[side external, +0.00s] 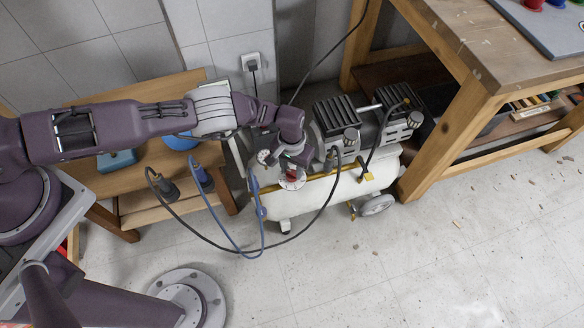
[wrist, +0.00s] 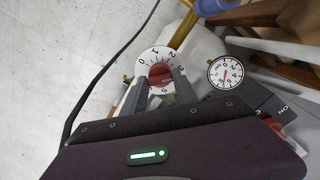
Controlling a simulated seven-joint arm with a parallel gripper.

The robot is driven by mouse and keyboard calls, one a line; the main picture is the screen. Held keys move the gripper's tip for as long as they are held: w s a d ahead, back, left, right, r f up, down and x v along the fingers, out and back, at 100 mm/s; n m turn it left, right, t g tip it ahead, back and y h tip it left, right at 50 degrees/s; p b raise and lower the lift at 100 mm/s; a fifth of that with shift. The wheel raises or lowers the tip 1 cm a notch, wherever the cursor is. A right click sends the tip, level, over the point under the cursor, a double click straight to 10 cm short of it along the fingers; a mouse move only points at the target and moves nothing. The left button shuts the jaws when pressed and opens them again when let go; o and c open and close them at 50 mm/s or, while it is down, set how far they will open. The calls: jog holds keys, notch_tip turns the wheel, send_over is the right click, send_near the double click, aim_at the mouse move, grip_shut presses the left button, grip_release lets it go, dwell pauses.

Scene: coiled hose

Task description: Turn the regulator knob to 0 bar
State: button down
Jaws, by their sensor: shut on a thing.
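The regulator knob (wrist: 160,72) is red and sits in the middle of a white numbered dial (wrist: 155,53) in the wrist view. The 0 on the dial is at the upper left, with 1 and 2 following to the right. I cannot tell which number the knob points to. My gripper (wrist: 160,80) is shut on the knob, one finger on each side. In the side view my gripper (side external: 294,165) reaches down to the dial (side external: 291,181) on the front of the white compressor tank (side external: 335,195); the fingers are small there.
A round pressure gauge (wrist: 226,73) is right of the dial in the wrist view; its reading is unclear. Black and blue hoses (side external: 262,212) hang in front of the compressor. A wooden workbench (side external: 470,85) stands at the right. The floor in front is mostly clear.

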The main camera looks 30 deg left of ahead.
jog(key=shift+n, duration=0.3)
jog(key=n, duration=0.6)
jog(key=shift+n, duration=0.3)
jog(key=n, duration=1.2)
jog(key=shift+n, duration=0.3)
jog(key=n, duration=0.6)
jog(key=shift+n, duration=0.3)
jog(key=c, duration=1)
grip_release()
jog(key=shift+o, duration=0.2)
